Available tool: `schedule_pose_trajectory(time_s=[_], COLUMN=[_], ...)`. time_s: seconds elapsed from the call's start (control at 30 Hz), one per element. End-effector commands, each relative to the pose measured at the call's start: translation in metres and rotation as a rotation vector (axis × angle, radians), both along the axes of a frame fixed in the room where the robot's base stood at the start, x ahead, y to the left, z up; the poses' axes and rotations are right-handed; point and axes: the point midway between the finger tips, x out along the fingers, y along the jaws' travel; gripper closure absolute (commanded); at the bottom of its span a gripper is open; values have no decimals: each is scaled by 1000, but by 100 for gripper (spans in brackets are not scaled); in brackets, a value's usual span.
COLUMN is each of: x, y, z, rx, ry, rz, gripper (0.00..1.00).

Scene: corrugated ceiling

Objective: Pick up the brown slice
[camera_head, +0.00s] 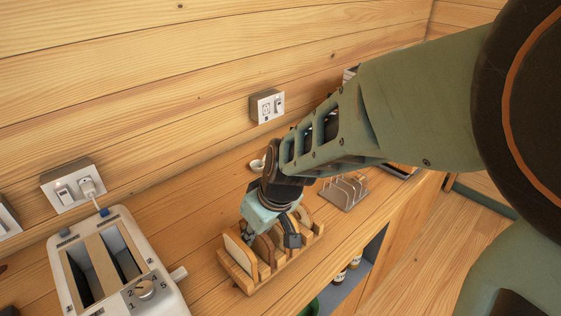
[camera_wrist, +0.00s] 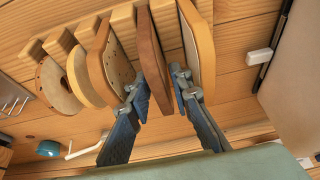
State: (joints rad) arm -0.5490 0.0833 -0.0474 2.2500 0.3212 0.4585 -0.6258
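The brown slice (camera_wrist: 150,55) stands on edge in a wooden rack (camera_wrist: 124,20), between a pale slice (camera_wrist: 198,45) on the right and a tan slice with dark dots (camera_wrist: 108,62) on the left. My gripper (camera_wrist: 160,84) is open, with one finger on each side of the brown slice's near edge. The left fingertip is very close to it; I cannot tell if it touches. A narrow gap shows at the right fingertip. In the head view the brown slice (camera_head: 263,249) is partly hidden behind my gripper (camera_head: 270,232), which reaches down over the rack (camera_head: 245,280).
A white toaster (camera_head: 148,262) stands left of the rack. A wire rack (camera_head: 345,190) lies to the right. Other slices (camera_wrist: 55,88) fill the rack's far end, leaving little room between them. Wall sockets (camera_head: 267,105) are behind. Jars (camera_head: 340,275) sit below the counter edge.

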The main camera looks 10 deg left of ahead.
Motion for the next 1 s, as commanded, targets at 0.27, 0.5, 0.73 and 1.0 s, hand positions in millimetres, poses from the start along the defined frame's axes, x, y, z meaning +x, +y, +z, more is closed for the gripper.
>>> schedule_pose_trajectory(time_s=[0.27, 0.5, 0.73, 1.0], x=[0, 0, 0, 1], y=[0, 0, 0, 0], z=[0, 0, 4, 38], rx=[0, 0, 0, 1], ry=[0, 0, 1, -2], rz=[0, 0, 0, 0], gripper=[99, 100, 100, 100])
